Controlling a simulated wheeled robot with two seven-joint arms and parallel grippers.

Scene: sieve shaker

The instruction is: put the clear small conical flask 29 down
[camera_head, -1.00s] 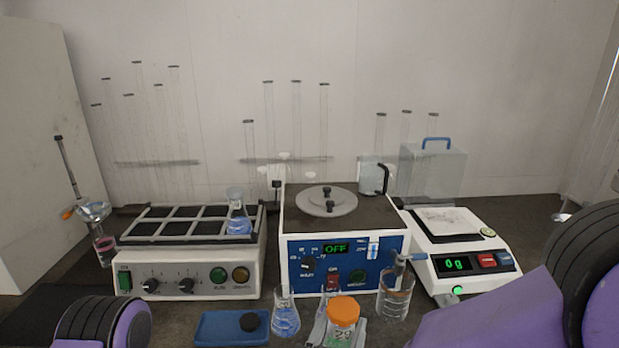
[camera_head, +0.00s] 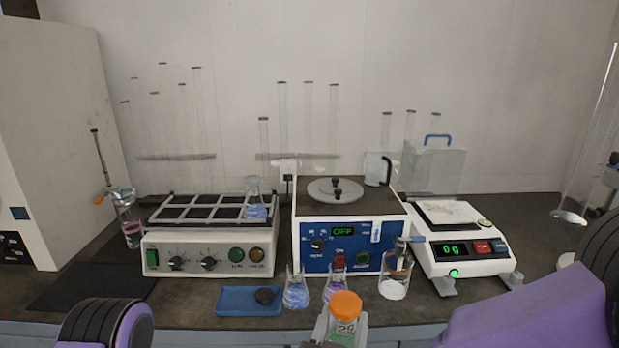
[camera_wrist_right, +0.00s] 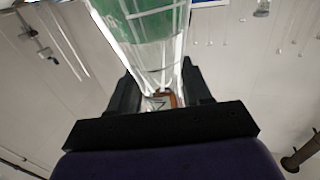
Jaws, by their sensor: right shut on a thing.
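The small conical flask 29 (camera_head: 345,314) is clear, with an orange cap, a label reading 29 and green contents. It is at the bottom centre of the head view, over the bench's front edge. My right gripper (camera_head: 341,332) is shut on it, a finger on each side; the flask's base is out of view. In the right wrist view the flask (camera_wrist_right: 152,35) fills the space between the black fingers of the gripper (camera_wrist_right: 158,92). My left gripper is not in view; only part of my left arm shows at bottom left.
A blue tray (camera_head: 232,302) with a dark stopper lies left.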

